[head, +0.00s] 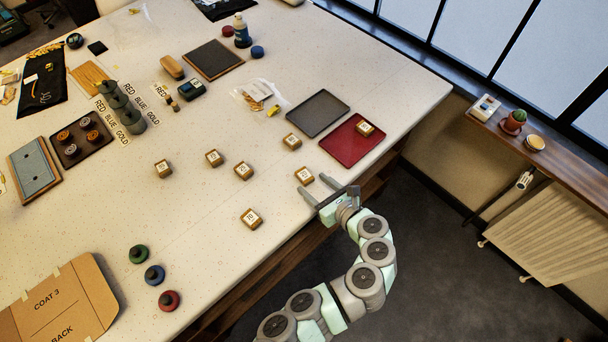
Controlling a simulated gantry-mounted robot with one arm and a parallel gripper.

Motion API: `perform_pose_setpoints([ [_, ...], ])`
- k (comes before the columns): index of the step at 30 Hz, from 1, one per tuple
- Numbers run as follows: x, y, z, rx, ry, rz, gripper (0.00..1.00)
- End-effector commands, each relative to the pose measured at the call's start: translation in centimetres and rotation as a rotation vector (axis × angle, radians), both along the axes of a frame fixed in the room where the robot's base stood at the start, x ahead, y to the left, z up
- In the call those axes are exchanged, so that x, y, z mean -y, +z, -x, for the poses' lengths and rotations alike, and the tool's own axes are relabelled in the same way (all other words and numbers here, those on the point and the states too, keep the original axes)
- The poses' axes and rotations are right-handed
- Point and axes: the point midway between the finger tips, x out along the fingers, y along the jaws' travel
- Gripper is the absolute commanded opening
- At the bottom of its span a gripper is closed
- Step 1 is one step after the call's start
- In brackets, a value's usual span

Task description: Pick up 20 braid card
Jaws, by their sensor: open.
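Several small wooden blocks with white number labels, which look like the braid cards, are spread over the pale table. One card (304,175) is just beyond my gripper's fingertips. Others are a nearer card (251,218), a left card (163,168), two middle cards (214,158) (243,170) and a farther card (292,141). One more card (365,128) sits on the red tray (345,148). The labels are too small to tell surely which reads 20. My gripper (314,186) is open and empty at the table's right edge, its fingers pointing toward the nearest card.
An empty dark grey tray (318,113) lies beside the red tray. Grey weights (121,106) and a spool tray (80,139) are at the left. Table between the cards is clear.

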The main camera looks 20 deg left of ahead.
Motion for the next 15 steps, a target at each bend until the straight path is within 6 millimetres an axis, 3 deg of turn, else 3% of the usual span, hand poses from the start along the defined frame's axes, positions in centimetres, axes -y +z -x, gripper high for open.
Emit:
perform_pose_setpoints([
  [15, -3.7, -2.1, -2.8, 0.0, 0.002, 0.001, 0.58],
])
